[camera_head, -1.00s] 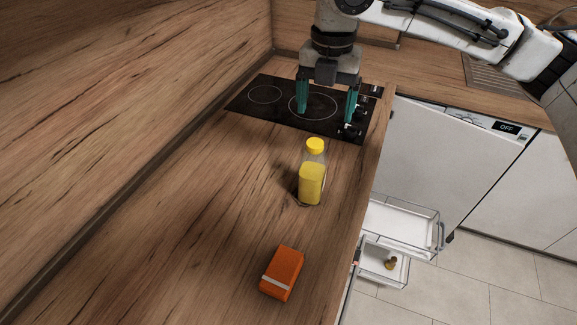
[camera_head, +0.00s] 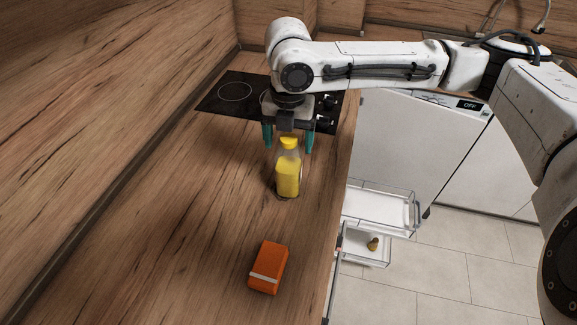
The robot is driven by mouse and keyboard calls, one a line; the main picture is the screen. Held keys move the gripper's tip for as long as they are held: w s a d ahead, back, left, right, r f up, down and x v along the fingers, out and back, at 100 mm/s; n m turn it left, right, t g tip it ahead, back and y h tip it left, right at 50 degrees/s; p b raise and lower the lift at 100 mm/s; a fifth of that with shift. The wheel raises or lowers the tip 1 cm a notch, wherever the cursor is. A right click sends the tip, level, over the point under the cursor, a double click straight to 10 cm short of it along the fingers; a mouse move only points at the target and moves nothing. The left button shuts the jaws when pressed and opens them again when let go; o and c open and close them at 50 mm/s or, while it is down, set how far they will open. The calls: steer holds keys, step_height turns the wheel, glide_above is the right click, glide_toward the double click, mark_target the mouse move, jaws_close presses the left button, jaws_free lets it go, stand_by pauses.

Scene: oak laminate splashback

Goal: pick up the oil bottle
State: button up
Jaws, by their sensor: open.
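The oil bottle (camera_head: 288,175) stands upright on the wooden counter near its right edge. It is clear with yellow oil and a yellow cap (camera_head: 289,142). My gripper (camera_head: 288,146) is open and points down, its two teal fingers apart. In the picture one finger is left of the bottle's cap and the other is right of it. I cannot tell how far above or behind the bottle the fingers are. No grip on the bottle shows.
An orange box (camera_head: 268,267) lies on the counter nearer than the bottle. A black cooktop (camera_head: 222,98) is behind, partly hidden by my arm. Open drawers (camera_head: 380,210) stick out right of the counter. The counter left of the bottle is clear.

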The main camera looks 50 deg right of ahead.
steer(key=shift+f, duration=0.1)
steer(key=shift+c, duration=0.2)
jaws_close()
stand_by(0.5)
